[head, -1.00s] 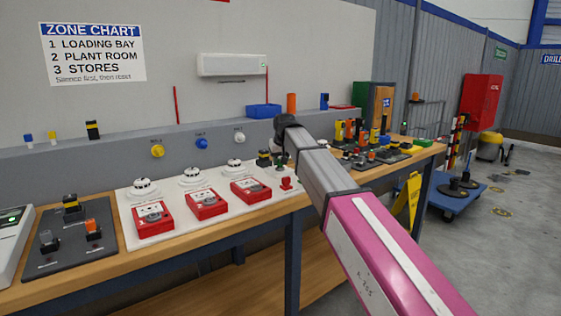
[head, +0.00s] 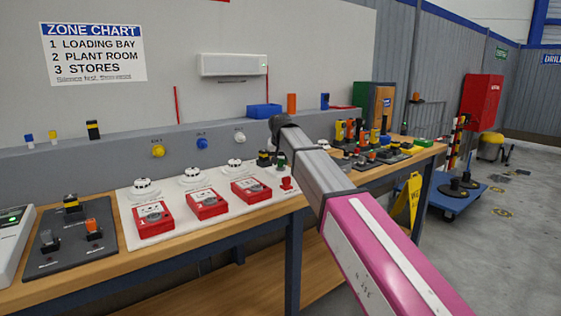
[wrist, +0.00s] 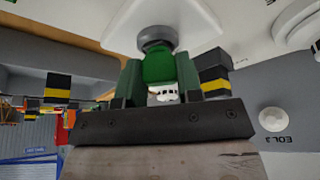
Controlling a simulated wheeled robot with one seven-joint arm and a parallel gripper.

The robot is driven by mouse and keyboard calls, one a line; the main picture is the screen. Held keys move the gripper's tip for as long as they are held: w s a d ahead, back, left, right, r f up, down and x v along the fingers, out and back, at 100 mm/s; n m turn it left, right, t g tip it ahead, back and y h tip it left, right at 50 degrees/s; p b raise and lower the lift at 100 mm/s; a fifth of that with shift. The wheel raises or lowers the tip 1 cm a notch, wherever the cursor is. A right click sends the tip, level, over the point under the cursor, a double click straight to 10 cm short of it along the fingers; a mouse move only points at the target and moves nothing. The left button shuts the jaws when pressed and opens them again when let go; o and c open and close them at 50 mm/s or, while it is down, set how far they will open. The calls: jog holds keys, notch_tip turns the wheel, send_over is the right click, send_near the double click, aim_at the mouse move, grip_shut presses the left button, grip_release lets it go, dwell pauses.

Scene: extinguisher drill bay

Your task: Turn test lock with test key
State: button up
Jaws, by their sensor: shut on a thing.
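My gripper (wrist: 159,85) shows in the wrist view, its two dark green fingers closed on the sides of a green piece, which I take for the test key (wrist: 158,68). The key's far end meets a round grey collar (wrist: 157,32) on a white surface, probably the test lock. I cannot tell how deep the key sits or how far it is turned. In the head view, a small green shape (head: 281,159) shows at the board's right end, beside my arm, which hides most of the gripper there.
A black-and-yellow block (wrist: 212,74) stands close beside the right finger. On the white board (head: 222,213) are several red call points (head: 208,204) and white detectors (head: 190,176). A red piece (head: 287,184) stands nearby. More small items crowd the bench to the right.

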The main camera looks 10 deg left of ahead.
jog(key=shift+m+h, duration=0.4)
jog(key=shift+m, duration=0.5)
jog(key=shift+a+m+h, duration=0.1)
jog(key=shift+m+h, duration=0.3)
jog(key=shift+m, duration=0.8)
jog(key=shift+m+h, duration=0.5)
jog(key=shift+m, duration=0.6)
jog(key=o, duration=1.3)
jog(key=shift+r, duration=0.1)
